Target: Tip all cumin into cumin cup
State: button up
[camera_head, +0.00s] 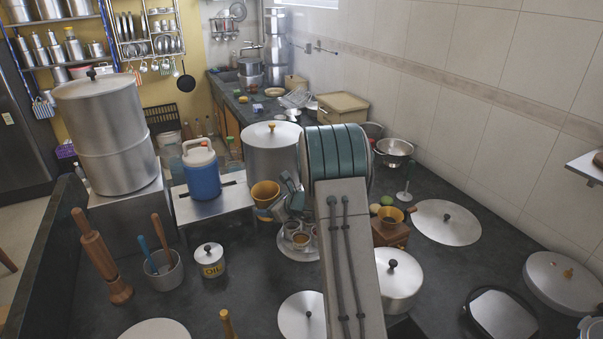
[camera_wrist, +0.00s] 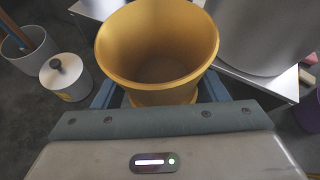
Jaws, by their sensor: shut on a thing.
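My gripper (camera_head: 276,208) is shut on a yellow cup (camera_head: 265,192). It holds the cup roughly upright, mouth up, above the counter near a round steel tray (camera_head: 313,253). In the wrist view the cup (camera_wrist: 157,45) fills the top middle, between the blue fingers. I look into it; its floor is brownish, and I cannot tell whether cumin lies there. On the tray are small cups (camera_head: 301,239), to the right of and below the held cup in the head view. I cannot read which one is for cumin. My arm hides part of the tray's surroundings.
A labelled canister (camera_head: 210,261) and a pot with utensils (camera_head: 163,271) stand to the left. A large steel pot (camera_head: 273,152) and a blue jug (camera_head: 202,174) stand behind.

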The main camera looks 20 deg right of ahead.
jog(key=w+d+f+n+b, duration=0.1)
jog(key=w+d+n+b, duration=0.1)
jog(key=d, duration=0.4)
jog(key=w+d+f+n+t+h+b, duration=0.1)
jog(key=w+d+n+b, duration=0.1)
jog(key=d, duration=0.5)
jog(key=shift+w+d+f+n+b, duration=0.25)
jog(key=shift+w+f+n+b, duration=0.15)
jog(key=shift+w+b, duration=0.35)
jog(key=shift+w+t+b, duration=0.1)
jog(key=shift+t+b, duration=0.2)
jog(key=shift+b, duration=0.05)
jog(key=b, duration=0.2)
jog(key=n+h+b, duration=0.1)
jog(key=b, duration=0.2)
jog(key=shift+w+d+f+t, duration=0.1)
jog(key=shift+d+f+t, duration=0.1)
jog(key=shift+f+t, duration=0.2)
jog(key=shift+f+n+b, duration=0.4)
jog(key=shift+f+b, duration=0.25)
jog(key=shift+b, duration=1.6)
jog(key=shift+r+n+t+b, duration=0.1)
jog(key=shift+n+t+b, duration=0.2)
jog(key=shift+b, duration=1.65)
